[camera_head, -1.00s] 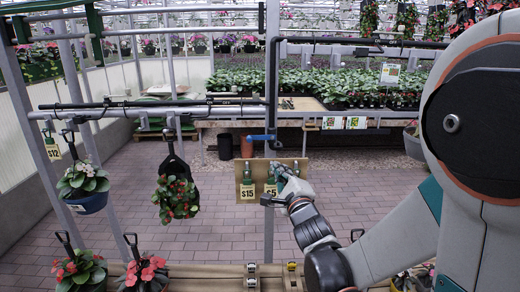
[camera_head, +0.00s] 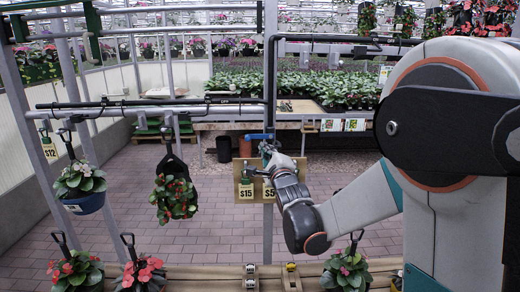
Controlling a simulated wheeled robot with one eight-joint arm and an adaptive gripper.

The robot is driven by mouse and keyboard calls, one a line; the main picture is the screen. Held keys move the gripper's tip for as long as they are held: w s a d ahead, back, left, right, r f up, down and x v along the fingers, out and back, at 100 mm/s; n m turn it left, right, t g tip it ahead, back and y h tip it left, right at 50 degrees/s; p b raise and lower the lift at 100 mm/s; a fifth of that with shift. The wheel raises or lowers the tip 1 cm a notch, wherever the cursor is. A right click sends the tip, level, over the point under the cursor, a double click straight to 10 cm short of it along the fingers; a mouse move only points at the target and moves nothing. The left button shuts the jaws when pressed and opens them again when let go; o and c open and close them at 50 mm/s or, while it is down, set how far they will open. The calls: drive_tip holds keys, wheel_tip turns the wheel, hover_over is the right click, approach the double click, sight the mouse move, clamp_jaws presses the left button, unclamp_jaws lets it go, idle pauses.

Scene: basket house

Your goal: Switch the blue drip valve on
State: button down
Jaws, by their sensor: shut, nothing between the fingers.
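The blue drip valve (camera_head: 257,136) sits on the dark vertical pipe beside the grey post, above a wooden board. Its blue lever looks roughly horizontal, reaching left of the pipe. My gripper (camera_head: 266,149) is shut and empty. Its tips are just below the right part of the valve, overlapping the pipe in the picture. I cannot tell whether they touch the lever. My gripper and wrist hide the pipe below the valve and part of the board.
The wooden board (camera_head: 236,190) with yellow price tags (camera_head: 246,193) hangs behind my wrist. Potted flowers hang at left (camera_head: 175,197) and below (camera_head: 347,272). A wooden beam (camera_head: 210,273) crosses the front. The brick floor behind is mostly clear.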

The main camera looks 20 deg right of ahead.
drive_tip(key=shift+w+a+r, duration=0.2)
drive_tip(key=shift+a+r, duration=0.1)
drive_tip(key=shift+a, duration=0.25)
drive_tip(key=shift+w+a+r, duration=0.2)
drive_tip(key=shift+a+r, duration=0.05)
drive_tip(key=shift+a, duration=0.3)
